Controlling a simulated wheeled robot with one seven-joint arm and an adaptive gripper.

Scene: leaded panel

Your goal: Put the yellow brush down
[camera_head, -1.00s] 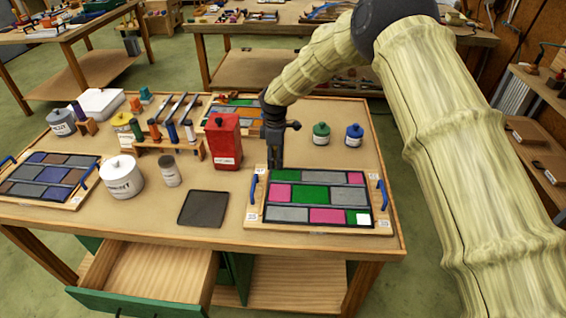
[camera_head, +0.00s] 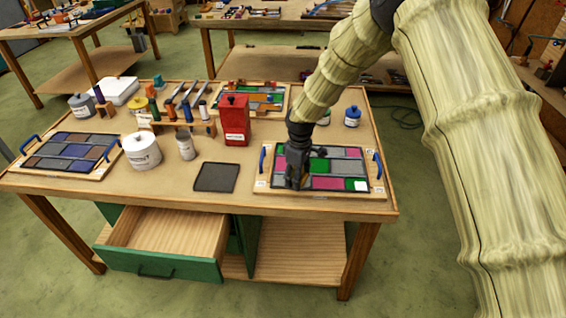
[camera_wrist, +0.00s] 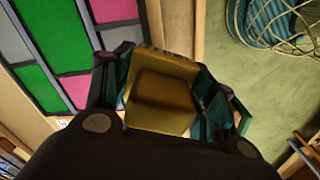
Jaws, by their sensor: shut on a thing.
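My gripper (camera_head: 297,182) is over the left front part of the near leaded panel (camera_head: 330,193) in the head view. The yellow brush (camera_wrist: 160,98) sits between my fingers in the wrist view, and its blocky end faces the camera. My gripper is shut on it. In the head view the brush is hidden by the gripper, and I cannot tell whether it touches the panel. The panel has pink, green and grey panes in a wooden frame with blue handles.
A dark square mat (camera_head: 216,177) lies bare left of the panel. A red can (camera_head: 235,120), a white pot (camera_head: 143,151) and a grey cup (camera_head: 186,146) stand behind and left. An open drawer (camera_head: 165,240) juts from the bench front. A blue pot (camera_head: 352,116) stands behind.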

